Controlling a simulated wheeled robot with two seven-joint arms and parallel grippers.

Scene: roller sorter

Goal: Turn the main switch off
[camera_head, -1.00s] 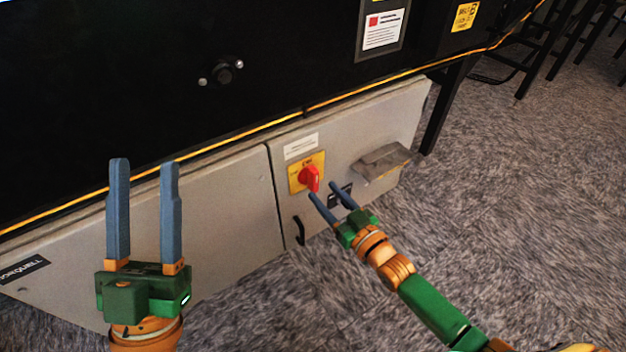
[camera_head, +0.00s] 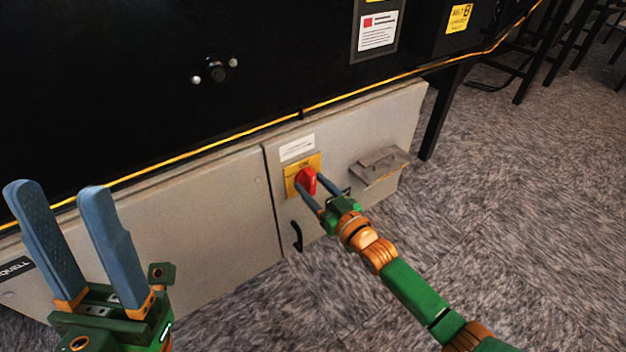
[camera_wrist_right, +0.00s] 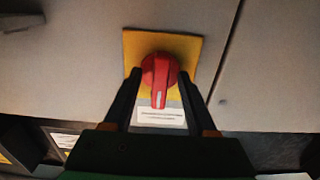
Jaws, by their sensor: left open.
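The main switch is a red rotary knob (camera_head: 308,180) on a yellow plate (camera_head: 290,186) on the grey cabinet door. In the right wrist view the knob (camera_wrist_right: 160,72) has a white mark on its grip, pointing toward the white label. My right gripper (camera_head: 312,185) is at the switch, with one finger on each side of the knob. In the wrist view its fingers (camera_wrist_right: 159,80) look spread, with narrow gaps beside the knob; contact is not clear. My left gripper (camera_head: 55,190) is open and empty at the lower left, away from the switch.
The grey cabinet (camera_head: 205,205) sits under a black machine panel (camera_head: 130,80) with a yellow strip along its edge. A grey box-like handle (camera_head: 380,163) sticks out right of the switch. A black door handle (camera_head: 297,236) is below it. Carpet (camera_head: 500,210) at the right is open.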

